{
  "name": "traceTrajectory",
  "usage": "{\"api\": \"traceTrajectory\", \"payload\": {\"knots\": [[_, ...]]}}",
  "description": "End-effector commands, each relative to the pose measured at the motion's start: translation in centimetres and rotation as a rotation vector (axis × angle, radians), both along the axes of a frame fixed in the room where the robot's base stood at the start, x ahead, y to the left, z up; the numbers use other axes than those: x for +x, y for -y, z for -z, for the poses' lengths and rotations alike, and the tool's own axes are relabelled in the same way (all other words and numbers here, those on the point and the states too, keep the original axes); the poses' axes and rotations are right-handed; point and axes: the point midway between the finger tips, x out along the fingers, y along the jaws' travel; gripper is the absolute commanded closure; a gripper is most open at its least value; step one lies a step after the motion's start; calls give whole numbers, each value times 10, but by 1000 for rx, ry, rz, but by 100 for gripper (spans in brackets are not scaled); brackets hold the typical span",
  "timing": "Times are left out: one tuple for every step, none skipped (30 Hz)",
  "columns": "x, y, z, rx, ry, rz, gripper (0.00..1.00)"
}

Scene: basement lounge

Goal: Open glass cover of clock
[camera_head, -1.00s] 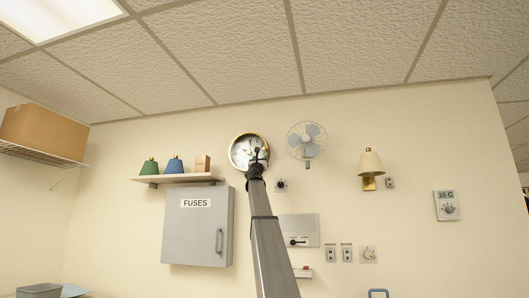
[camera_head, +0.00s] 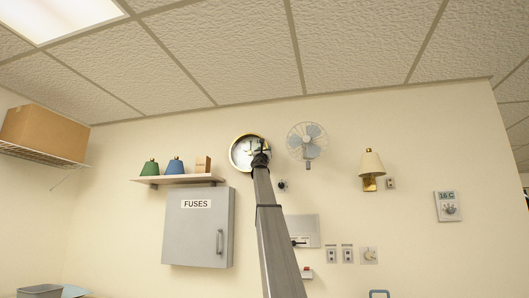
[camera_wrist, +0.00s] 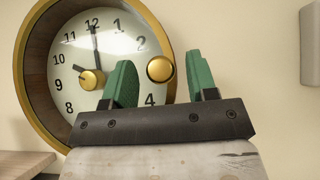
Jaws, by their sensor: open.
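The round wall clock (camera_head: 240,153) has a gold rim and a white face, and my arm's end partly covers its right side in the head view. In the wrist view the clock (camera_wrist: 68,60) fills the left, with black hands and a gold centre hub. A round gold knob (camera_wrist: 160,69) shows at the right side of the face and appears between my two green fingers. My gripper (camera_wrist: 160,60) is open, its fingers spread to either side of the knob. Whether either finger touches the knob cannot be told. The glass cover appears closed over the face.
A shelf (camera_head: 180,179) with green and blue shades stands left of the clock, above a grey fuse box (camera_head: 197,235). A wall fan (camera_head: 307,142) hangs close to the right of the clock. A wall lamp (camera_head: 371,168) is further right.

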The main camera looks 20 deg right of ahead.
Motion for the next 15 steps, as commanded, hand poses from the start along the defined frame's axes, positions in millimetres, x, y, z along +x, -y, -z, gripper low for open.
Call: {"api": "traceTrajectory", "payload": {"knots": [[0,0,0,0,0,0,47],[0,0,0,0,0,0,47],[0,0,0,0,0,0,47],[0,0,0,0,0,0,47],[-1,0,0,0,0,0,50],[-1,0,0,0,0,0,64],[-1,0,0,0,0,0,73],[-1,0,0,0,0,0,83],[0,0,0,0,0,0,96],[0,0,0,0,0,0,100],[0,0,0,0,0,0,100],[-1,0,0,0,0,0,100],[-1,-1,0,0,0,0,100],[-1,-1,0,0,0,1,100],[-1,-1,0,0,0,3,100]]}}
